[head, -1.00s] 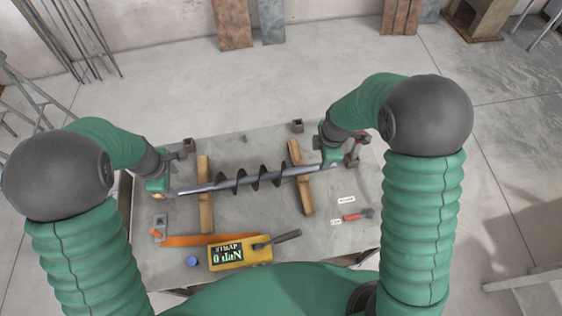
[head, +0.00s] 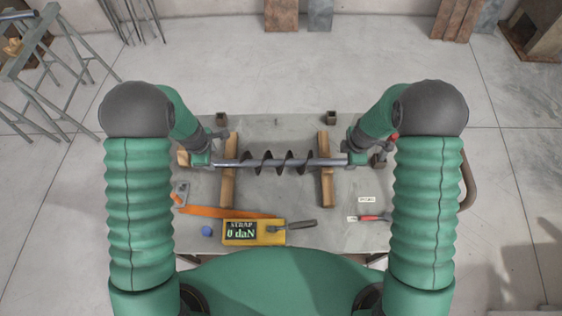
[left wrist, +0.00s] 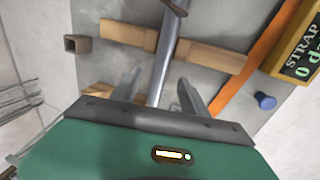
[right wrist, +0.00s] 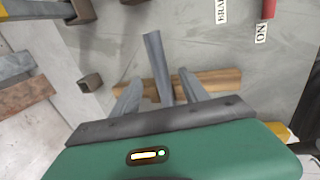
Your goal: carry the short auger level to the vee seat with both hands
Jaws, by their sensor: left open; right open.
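The short auger (head: 285,163), a grey shaft with dark spiral flights around its middle, lies level across two wooden bearers (head: 229,180) (head: 326,180) on the table. My left gripper (left wrist: 157,92) is open at the auger's left end, with its fingers on either side of the shaft (left wrist: 166,45). My right gripper (right wrist: 158,98) is open at the right end, with the shaft's end (right wrist: 154,52) between its fingers. Neither gripper shows contact with the shaft. I cannot clearly pick out the vee seat.
The grey table (head: 285,196) holds a yellow strap gauge (head: 240,232) reading 0 daN, an orange strip (head: 235,212), a blue cap (head: 207,231) and a red-handled tool (head: 374,217) near the front. Small dark square sockets (head: 222,119) (head: 331,117) stand along the back edge.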

